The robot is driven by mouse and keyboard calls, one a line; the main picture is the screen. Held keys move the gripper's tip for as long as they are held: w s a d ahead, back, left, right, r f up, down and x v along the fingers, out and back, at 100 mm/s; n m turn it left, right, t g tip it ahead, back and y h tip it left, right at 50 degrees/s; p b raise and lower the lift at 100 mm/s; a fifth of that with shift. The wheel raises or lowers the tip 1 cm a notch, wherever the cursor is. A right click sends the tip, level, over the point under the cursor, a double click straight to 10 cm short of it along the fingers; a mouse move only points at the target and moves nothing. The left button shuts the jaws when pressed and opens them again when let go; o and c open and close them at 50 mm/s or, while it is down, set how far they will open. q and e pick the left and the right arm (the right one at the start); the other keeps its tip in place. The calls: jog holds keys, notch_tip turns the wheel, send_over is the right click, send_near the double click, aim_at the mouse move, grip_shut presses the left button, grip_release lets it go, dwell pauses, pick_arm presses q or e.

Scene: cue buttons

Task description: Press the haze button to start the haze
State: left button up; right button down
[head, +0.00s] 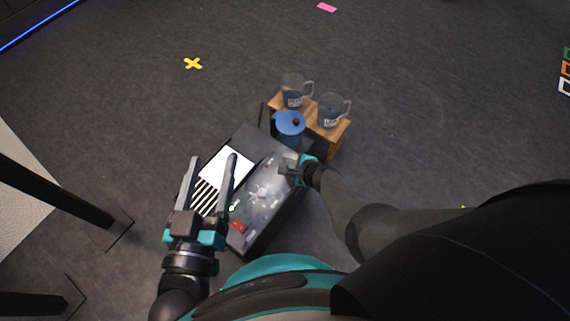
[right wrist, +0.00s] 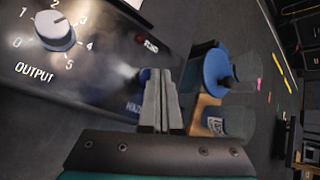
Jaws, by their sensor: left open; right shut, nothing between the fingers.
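A dark control panel (head: 268,186) lies below me, with a dial and a red switch (head: 239,226). In the right wrist view, the panel shows a white-marked dial (right wrist: 55,31) labelled OUTPUT and a small red light (right wrist: 140,39). A label that seems to begin with HAZ (right wrist: 135,106) shows beside my right gripper (right wrist: 159,73). A blue patch (right wrist: 145,75), perhaps the haze button, is mostly hidden behind the fingers; I cannot tell if they touch it. The right gripper is shut and empty at the panel's far end. My left gripper (head: 213,158) is open and empty over striped paper.
A white-topped table with dark legs (head: 50,190) stands at left.

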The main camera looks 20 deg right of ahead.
dwell(0.6)
jog(key=shift+r+p, duration=0.4)
notch_tip(320, 180, up, 5)
jog(key=p, duration=0.5)
jog(key=shift+r, duration=0.1)
jog(key=shift+d, duration=0.1)
dwell(0.7)
